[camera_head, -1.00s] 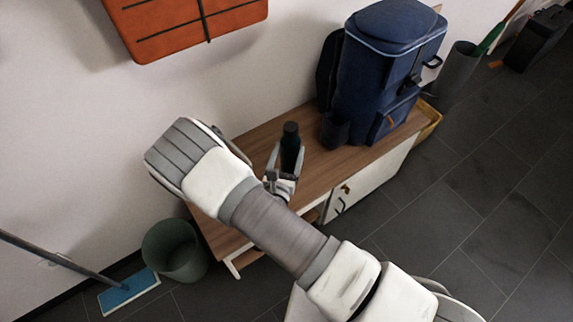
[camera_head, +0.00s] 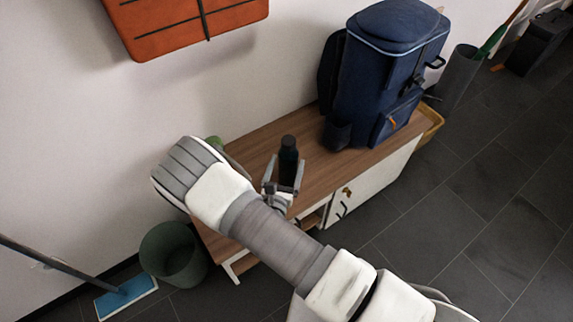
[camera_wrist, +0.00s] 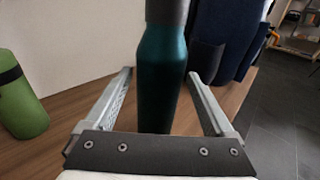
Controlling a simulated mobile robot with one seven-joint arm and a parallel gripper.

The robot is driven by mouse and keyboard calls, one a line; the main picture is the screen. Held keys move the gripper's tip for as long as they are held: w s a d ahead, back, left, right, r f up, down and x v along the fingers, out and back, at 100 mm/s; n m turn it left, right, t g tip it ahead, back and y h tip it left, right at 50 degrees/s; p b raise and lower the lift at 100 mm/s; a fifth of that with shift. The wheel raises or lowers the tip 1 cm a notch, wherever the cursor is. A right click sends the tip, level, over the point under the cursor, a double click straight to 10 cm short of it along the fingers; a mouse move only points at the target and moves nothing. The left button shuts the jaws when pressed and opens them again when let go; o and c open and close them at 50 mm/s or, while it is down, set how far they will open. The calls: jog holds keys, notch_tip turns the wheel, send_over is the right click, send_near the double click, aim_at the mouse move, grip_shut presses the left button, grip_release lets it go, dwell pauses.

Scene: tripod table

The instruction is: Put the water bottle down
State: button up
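The dark teal water bottle (camera_head: 288,163) with a grey-black top stands upright over the wooden bench top (camera_head: 330,170). It also shows large in the wrist view (camera_wrist: 162,75). My gripper (camera_head: 285,185) is level with the bottle, with one finger on each side. In the wrist view my gripper (camera_wrist: 161,78) shows narrow gaps between its fingers and the bottle, so it looks open around it. The bottle's base is partly hidden by my gripper, but it appears to rest on the bench.
A blue backpack (camera_head: 380,80) stands on the bench to the right. A green bottle (camera_wrist: 20,95) stands to the left, mostly behind my arm in the head view. A bin (camera_head: 174,252) and a mop (camera_head: 125,293) are at the lower left. Bench surface between bottle and backpack is clear.

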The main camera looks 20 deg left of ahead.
jog(key=shift+o, duration=0.5)
jog(key=shift+r, duration=0.2)
jog(key=shift+s, duration=0.3)
jog(key=s+p, duration=0.2)
jog(key=s, duration=0.9)
jog(key=shift+s+d+r, duration=0.2)
jog(key=shift+s+r, duration=0.05)
jog(key=shift+r, duration=0.05)
